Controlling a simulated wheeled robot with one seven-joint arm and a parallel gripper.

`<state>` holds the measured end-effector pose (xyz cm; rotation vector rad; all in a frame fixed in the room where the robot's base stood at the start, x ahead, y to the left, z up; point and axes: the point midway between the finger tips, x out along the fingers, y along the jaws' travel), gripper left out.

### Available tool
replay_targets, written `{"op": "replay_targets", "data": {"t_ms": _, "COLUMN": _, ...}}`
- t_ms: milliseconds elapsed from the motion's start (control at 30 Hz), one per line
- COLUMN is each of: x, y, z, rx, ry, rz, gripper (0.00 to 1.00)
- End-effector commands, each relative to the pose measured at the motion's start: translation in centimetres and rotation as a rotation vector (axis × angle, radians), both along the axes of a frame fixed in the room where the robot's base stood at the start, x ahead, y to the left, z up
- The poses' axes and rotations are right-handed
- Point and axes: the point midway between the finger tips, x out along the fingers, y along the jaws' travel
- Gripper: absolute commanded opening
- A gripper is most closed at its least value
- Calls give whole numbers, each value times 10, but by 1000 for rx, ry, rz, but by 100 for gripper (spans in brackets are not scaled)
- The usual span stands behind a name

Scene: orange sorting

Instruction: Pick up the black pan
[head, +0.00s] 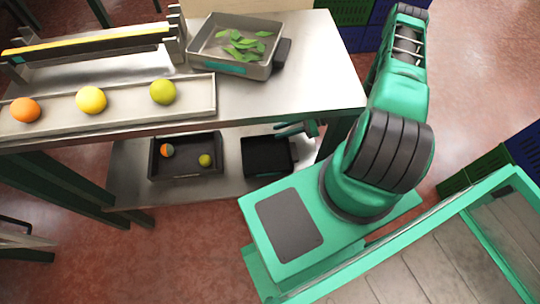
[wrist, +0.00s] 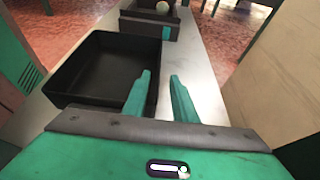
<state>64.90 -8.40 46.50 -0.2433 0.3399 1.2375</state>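The black pan (head: 266,160) is an empty, dark rectangular pan on the lower metal shelf, near its right end. In the wrist view the pan (wrist: 98,72) fills the left side, with its floor bare. My gripper (wrist: 161,76) is open, its two green fingers apart with nothing held between them. The left finger overlaps the pan's right edge in that view, and the right finger is over the shelf beside it. Whether the fingers touch the pan cannot be told. In the head view my gripper (head: 291,129) is at the pan's upper right, partly hidden beneath the upper table.
A dark tray (head: 186,177) with two round fruits stands left of the pan on the shelf (head: 228,187). The upper table (head: 310,75) overhangs the shelf, carrying a metal pan of green leaves (head: 237,68) and a rail (head: 130,117) with three fruits.

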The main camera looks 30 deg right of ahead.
Motion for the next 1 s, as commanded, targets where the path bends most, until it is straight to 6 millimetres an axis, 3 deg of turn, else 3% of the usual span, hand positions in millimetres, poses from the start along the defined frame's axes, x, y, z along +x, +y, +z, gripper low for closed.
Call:
{"op": "replay_targets", "data": {"t_ms": 267, "x": 4, "y": 14, "z": -5, "rx": 0, "ry": 0, "rz": 2, "gripper": 25}}
{"op": "replay_targets", "data": {"t_ms": 600, "x": 16, "y": 51, "z": -19, "rx": -2, "ry": 0, "rz": 1, "gripper": 25}}
{"op": "replay_targets", "data": {"t_ms": 833, "x": 16, "y": 53, "z": -19, "rx": -2, "ry": 0, "rz": 0, "gripper": 25}}
{"op": "replay_targets", "data": {"t_ms": 933, "x": 16, "y": 53, "z": -19, "rx": -2, "ry": 0, "rz": 0, "gripper": 1}}
{"op": "replay_targets", "data": {"t_ms": 1000, "x": 16, "y": 53, "z": -19, "rx": -2, "ry": 0, "rz": 0, "gripper": 0}}
